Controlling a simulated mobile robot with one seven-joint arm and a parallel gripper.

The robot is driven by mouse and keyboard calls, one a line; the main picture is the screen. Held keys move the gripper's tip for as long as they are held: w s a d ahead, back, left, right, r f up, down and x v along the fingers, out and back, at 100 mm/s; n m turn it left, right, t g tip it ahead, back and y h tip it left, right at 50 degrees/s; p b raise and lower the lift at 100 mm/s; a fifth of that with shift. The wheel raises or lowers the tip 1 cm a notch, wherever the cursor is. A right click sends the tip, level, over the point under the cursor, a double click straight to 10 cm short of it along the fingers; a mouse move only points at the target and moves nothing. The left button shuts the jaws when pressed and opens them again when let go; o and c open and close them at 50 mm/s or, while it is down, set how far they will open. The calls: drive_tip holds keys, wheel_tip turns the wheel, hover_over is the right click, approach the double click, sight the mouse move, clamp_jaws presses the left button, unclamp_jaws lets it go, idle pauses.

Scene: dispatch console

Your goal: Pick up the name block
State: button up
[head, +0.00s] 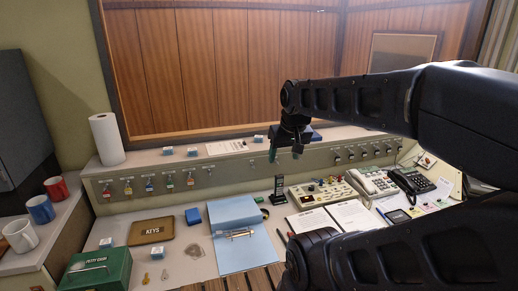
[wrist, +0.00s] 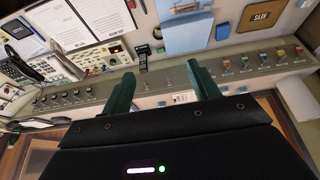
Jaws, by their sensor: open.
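I cannot tell for sure which thing is the name block. A dark blue block (head: 312,137) lies on the console's upper ledge, partly hidden behind my gripper. In the wrist view my gripper (wrist: 163,88) is also open and empty.
Keys hang in a row along the console's front panel (head: 225,172). Mugs (head: 41,208) stand at the left.

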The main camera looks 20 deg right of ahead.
sight(157, 251)
drive_tip(key=shift+o, duration=0.4)
drive_tip(key=w+a+f+n+t+h, duration=0.1)
drive_tip(key=w+a+f+n+h, duration=0.7)
drive_tip(key=w+a+f+n, duration=1)
drive_tip(key=s+a+f+n+t+y, duration=0.2)
drive_tip(key=s+a+f+n, duration=0.1)
drive_tip(key=a+f+n, duration=0.2)
drive_tip(key=s+a+f+n+t+y, duration=0.2)
drive_tip(key=a+f+n, duration=0.4)
drive_tip(key=a+f, duration=0.4)
drive_tip(key=s+a+f+n+t+y, duration=0.2)
drive_tip(key=s+a+f+n+t, duration=0.2)
drive_tip(key=a, duration=0.9)
drive_tip(key=shift+s+a+f+n+y, duration=0.1)
drive_tip(key=shift+s+f+n, duration=0.15)
drive_tip(key=shift+f, duration=0.4)
drive_tip(key=shift+s+d+f+n+y, duration=0.1)
drive_tip(key=shift+s+f+n, duration=0.1)
drive_tip(key=shift+f+n, duration=0.3)
drive_tip(key=shift+s+a+f+n+y, duration=0.1)
drive_tip(key=shift+s+f+n, duration=0.1)
drive_tip(key=shift+f, duration=0.55)
drive_tip(key=shift+x, duration=5.35)
drive_tip(key=shift+s+f, duration=0.1)
drive_tip(key=shift+f, duration=0.05)
drive_tip(key=c, duration=1.1)
